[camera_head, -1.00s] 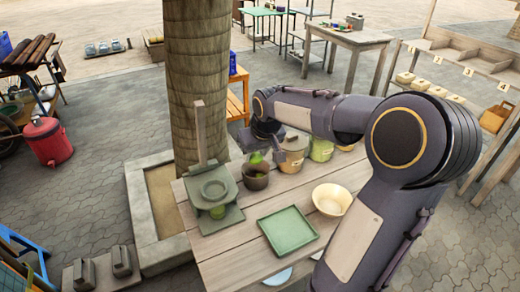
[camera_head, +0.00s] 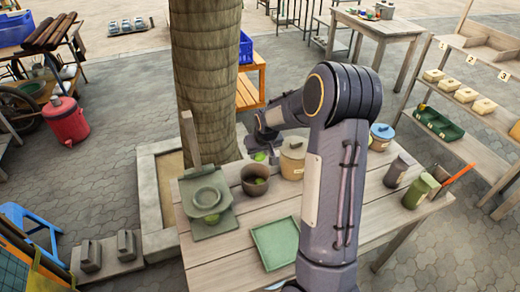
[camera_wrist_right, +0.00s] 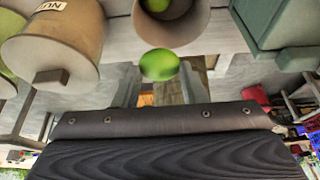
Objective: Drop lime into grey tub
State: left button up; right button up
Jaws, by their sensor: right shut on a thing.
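My right gripper (camera_head: 263,149) is shut on a green lime (camera_head: 260,157), just behind and above the rim of a dark brown-grey pot (camera_head: 254,188). The lime (camera_wrist_right: 159,65) shows between the fingertips (camera_wrist_right: 160,88) in the right wrist view, close to the pot's mouth (camera_wrist_right: 178,38). More green shows inside the pot. A dark grey container (camera_head: 398,171) stands at the table's right; I cannot tell which vessel is the grey tub. My left gripper is not in view.
A grey-green press (camera_head: 205,200) stands left of the pot. A tan lidded canister (camera_head: 292,158) is to its right. A green tray (camera_head: 275,243) lies in front. A blue-lidded pot (camera_head: 381,136) and green container (camera_head: 419,191) stand at right. My right arm crosses the table.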

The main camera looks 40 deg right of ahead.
aim_at(261, 155)
notch_tip(261, 155, down, 2)
jog(key=shift+f+b, duration=0.25)
jog(key=shift+b, duration=0.25)
jog(key=o, duration=1.1)
jog(key=shift+r, duration=0.1)
jog(key=v, duration=0.7)
jog(key=shift+s+a+r+b, duration=0.1)
jog(key=shift+s+r+b, duration=0.05)
jog(key=shift+r+b, duration=0.2)
